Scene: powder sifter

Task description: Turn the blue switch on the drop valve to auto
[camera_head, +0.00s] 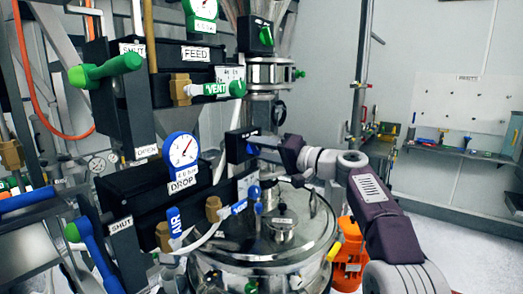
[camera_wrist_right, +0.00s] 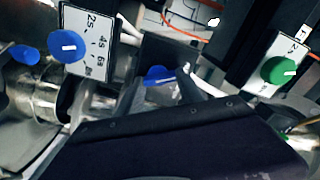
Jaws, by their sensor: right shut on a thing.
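The blue switch (camera_head: 251,149) sits on the front of a small black box (camera_head: 236,146), right of the DROP gauge (camera_head: 181,149). My right gripper (camera_head: 262,146) reaches in from the right and is shut on the switch. In the right wrist view the blue switch (camera_wrist_right: 158,74) shows between the two fingertips of the right gripper (camera_wrist_right: 161,82). The gripper partly hides the switch, and I cannot read any position label by it. My left gripper is not in view.
A steel vessel lid (camera_head: 290,235) with fittings lies below my right arm. The green VENT handle (camera_head: 215,89) is above left, and the blue AIR handle (camera_head: 174,221) is below left. A blue dial (camera_wrist_right: 68,46) and a green dial (camera_wrist_right: 279,70) flank the switch. An orange object (camera_head: 350,255) stands lower right.

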